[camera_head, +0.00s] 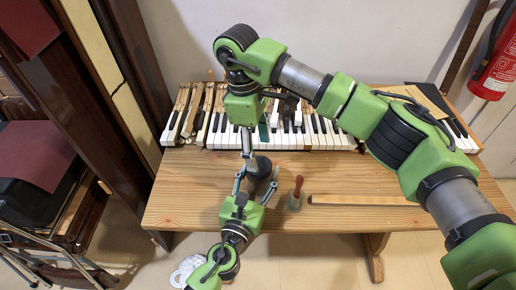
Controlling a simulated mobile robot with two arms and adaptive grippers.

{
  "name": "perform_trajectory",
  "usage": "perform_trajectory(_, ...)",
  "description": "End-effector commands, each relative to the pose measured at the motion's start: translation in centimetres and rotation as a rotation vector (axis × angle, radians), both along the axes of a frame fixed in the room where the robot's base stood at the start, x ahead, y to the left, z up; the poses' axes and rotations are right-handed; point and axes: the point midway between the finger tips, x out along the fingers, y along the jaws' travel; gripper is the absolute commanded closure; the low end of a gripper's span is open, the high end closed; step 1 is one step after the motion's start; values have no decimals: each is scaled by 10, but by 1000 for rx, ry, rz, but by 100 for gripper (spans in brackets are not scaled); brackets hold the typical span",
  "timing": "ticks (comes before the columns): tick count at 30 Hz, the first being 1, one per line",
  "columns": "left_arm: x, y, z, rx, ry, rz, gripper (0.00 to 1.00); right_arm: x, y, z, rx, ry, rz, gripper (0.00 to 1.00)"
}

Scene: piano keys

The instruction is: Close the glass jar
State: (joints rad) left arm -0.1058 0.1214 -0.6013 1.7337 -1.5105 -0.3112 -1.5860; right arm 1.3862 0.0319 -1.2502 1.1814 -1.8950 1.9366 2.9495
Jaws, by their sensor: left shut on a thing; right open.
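My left gripper (256,183) comes up from the bottom left, with its fingers on either side of a dark round object (261,165) and shut on it. I cannot tell whether this object is the jar or its lid. A small, clear, greenish glass container (293,205) stands on the wooden table just right of the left gripper, with a red-handled item (298,186) upright at it. My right gripper (246,160) reaches over from the right and points down just above and left of the dark object. It is open, and its fingers overlap closely in this view.
The wooden table (180,205) has a row of piano keys (325,135) along its back, with loose keys at the left. A wooden strip (360,200) lies at the right. A dark upright piano frame stands left. A fire extinguisher (497,68) hangs at the right.

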Motion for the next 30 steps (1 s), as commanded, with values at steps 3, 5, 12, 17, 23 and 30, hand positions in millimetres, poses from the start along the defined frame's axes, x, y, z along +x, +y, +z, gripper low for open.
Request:
perform_trajectory(3,-1,0,-1,0,3,-1,100,0,0,0,2,4,27,40)
perform_trajectory(5,-1,0,-1,0,3,-1,100,0,0,0,6,8,67,40)
perform_trajectory(12,0,0,-1,-1,3,-1,100,1,0,4,37,54,446,40)
perform_trajectory(17,-1,0,-1,-1,3,-1,100,2,-1,6,59,87,765,40)
perform_trajectory(23,-1,0,-1,-1,3,-1,100,2,-1,10,84,127,1163,40)
perform_trajectory(30,-1,0,-1,-1,2,-1,100,2,-2,13,104,170,1643,40)
